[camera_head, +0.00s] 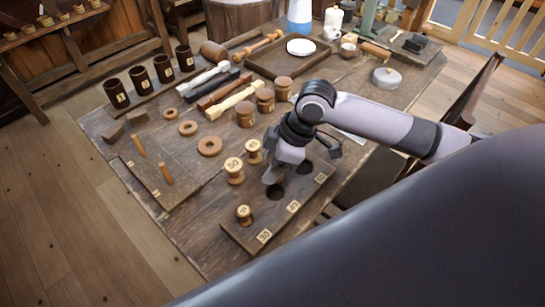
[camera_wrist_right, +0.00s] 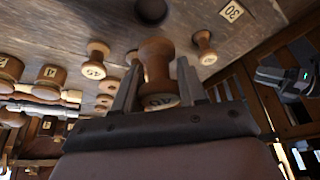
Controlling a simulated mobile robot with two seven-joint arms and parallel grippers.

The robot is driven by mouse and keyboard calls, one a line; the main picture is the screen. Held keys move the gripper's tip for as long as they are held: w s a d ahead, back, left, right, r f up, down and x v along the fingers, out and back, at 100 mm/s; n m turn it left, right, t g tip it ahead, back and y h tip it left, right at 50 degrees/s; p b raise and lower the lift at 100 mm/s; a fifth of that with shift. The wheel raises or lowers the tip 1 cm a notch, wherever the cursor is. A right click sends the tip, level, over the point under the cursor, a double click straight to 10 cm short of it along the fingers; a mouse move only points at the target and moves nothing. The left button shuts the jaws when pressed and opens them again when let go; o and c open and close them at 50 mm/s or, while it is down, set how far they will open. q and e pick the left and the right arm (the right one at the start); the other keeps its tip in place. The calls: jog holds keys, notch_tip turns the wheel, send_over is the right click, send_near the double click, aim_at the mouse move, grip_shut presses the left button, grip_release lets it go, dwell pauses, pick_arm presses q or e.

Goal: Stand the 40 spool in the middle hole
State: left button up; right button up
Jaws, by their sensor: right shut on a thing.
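My right gripper (camera_head: 275,176) is over the hole board (camera_head: 238,232), and in the right wrist view its jaws (camera_wrist_right: 155,92) are shut on a wooden spool (camera_wrist_right: 157,62). The number on the held spool's end is upside down and reads like 40. In the head view the gripper hides that spool. The middle hole (camera_head: 275,193), beside the 40 label, is dark and empty, just below the gripper. A hole (camera_wrist_right: 150,10) also shows behind the held spool in the wrist view. The held spool appears above the board, apart from it.
A small spool (camera_head: 245,214) stands at the 30 end of the board. The hole near the 50 label (camera_head: 304,168) is empty. Wooden rings (camera_head: 209,147) lie farther left.

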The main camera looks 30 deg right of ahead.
jog(key=shift+f+n+g, duration=0.15)
jog(key=shift+n+g, duration=0.15)
jog(key=shift+n, duration=0.4)
jog(key=shift+f, duration=0.2)
jog(key=shift+f, duration=0.8)
notch_tip(320, 180, down, 4)
jog(key=b, duration=0.3)
jog(key=shift+r, duration=0.25)
jog(key=shift+f+b, duration=0.3)
jog(key=shift+b, duration=0.15)
jog(key=shift+r+p, duration=0.1)
jog(key=shift+p, duration=0.65)
